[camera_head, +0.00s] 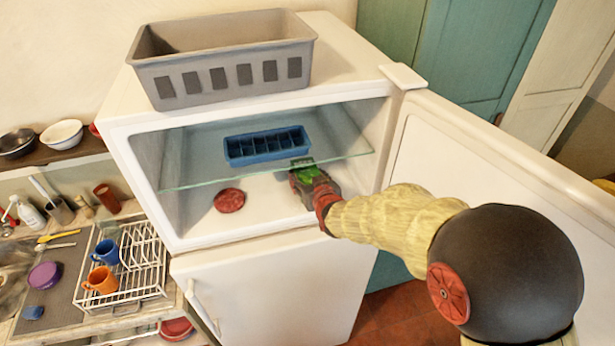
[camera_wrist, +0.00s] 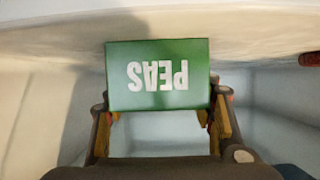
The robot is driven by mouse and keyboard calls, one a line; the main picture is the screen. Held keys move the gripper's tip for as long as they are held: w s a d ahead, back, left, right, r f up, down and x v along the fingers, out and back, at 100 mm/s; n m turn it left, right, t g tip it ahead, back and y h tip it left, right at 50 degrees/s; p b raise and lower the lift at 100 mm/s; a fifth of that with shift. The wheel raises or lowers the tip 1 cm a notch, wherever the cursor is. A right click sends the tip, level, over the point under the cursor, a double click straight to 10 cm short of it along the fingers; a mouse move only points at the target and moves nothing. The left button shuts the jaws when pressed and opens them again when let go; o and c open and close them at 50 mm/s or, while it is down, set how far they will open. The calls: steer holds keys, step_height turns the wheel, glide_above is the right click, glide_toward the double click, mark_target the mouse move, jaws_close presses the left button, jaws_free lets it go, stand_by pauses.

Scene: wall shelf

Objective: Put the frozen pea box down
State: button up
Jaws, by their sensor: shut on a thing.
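The frozen pea box is green with white "PEAS" lettering, upside down in the wrist view (camera_wrist: 158,97). In the head view a small part of the box (camera_head: 302,163) shows inside the open freezer compartment (camera_head: 270,215), under or at the glass shelf (camera_head: 350,160). My gripper (camera_head: 305,178) reaches in from the right. Its two fingers (camera_wrist: 163,122) are shut on the box, one at each side. Whether the box touches the compartment floor cannot be told.
A blue ice tray (camera_head: 266,146) sits on the glass shelf. A red round thing (camera_head: 229,200) lies on the compartment floor to the left of my gripper. The open freezer door (camera_head: 510,150) stands on the right. A grey crate (camera_head: 225,65) stands on top.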

steer(key=o, duration=1.6)
steer(key=shift+c, duration=0.2)
steer(key=shift+r+p, duration=0.25)
steer(key=shift+p, duration=0.1)
steer(key=s+d+r+m+g+h, duration=0.1)
steer(key=s+d+r, duration=0.25)
steer(key=s, duration=0.35)
steer(key=s+d+r+g+b, duration=0.1)
steer(key=s+d+r, duration=0.2)
steer(key=s+d, duration=0.3)
steer(key=s+d+r+m+g+h, duration=0.1)
steer(key=s+d+r, duration=0.2)
steer(key=s, duration=0.5)
steer(key=s+d+g+h, duration=0.1)
steer(key=s+d+g, duration=0.1)
steer(key=s, duration=0.6)
steer(key=s+d+r+m+g, duration=0.1)
steer(key=s+d+g, duration=0.1)
steer(key=s+d, duration=0.3)
steer(key=s, duration=0.4)
steer(key=shift+r+h, duration=0.2)
steer(key=shift+h, duration=0.2)
steer(key=shift+s+f, duration=0.1)
